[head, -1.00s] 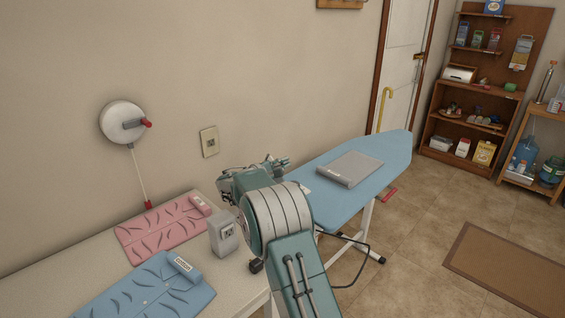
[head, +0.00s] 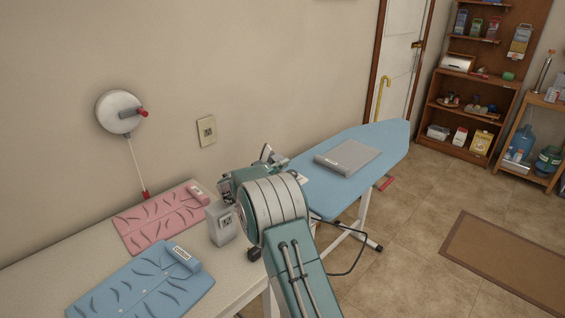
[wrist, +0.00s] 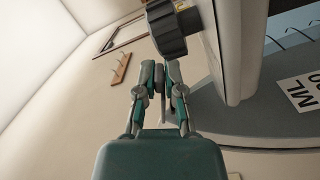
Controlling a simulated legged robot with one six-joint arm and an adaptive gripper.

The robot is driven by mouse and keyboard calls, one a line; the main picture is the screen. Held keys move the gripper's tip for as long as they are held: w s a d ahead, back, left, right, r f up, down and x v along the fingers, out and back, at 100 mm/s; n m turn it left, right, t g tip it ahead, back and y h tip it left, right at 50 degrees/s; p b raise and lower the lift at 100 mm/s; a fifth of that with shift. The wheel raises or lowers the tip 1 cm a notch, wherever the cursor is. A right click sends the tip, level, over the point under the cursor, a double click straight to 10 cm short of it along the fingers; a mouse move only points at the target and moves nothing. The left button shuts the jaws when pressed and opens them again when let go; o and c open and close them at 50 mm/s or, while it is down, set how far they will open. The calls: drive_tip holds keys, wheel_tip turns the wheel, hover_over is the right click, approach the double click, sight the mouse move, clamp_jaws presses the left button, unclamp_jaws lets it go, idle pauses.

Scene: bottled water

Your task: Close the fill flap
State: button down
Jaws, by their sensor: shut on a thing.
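In the wrist view my gripper (wrist: 160,70) has its two fingers close together, with a small thin grey piece (wrist: 161,78) between them. I cannot tell for certain whether this piece is the fill flap. A dark ribbed knob (wrist: 172,32) with a yellow mark is just beyond the fingertips. It sits beside a pale upright body (wrist: 229,50). In the head view my gripper (head: 268,155) is partly hidden behind my arm, near the left end of the blue ironing board (head: 385,143). No flap can be made out there.
A grey folded item (head: 347,158) lies on the board. The white table (head: 60,262) at left holds pink (head: 160,222) and blue (head: 140,285) cloths and a grey box (head: 221,222). A cable (head: 350,262) hangs below the board.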

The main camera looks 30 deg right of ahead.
drive_tip(key=shift+w+f+m, duration=0.1)
drive_tip(key=shift+f+m, duration=0.35)
drive_tip(key=shift+m, duration=0.55)
drive_tip(key=c, duration=0.8)
unclamp_jaws()
drive_tip(key=shift+o, duration=0.2)
drive_tip(key=v, duration=1.2)
drive_tip(key=shift+f, duration=0.1)
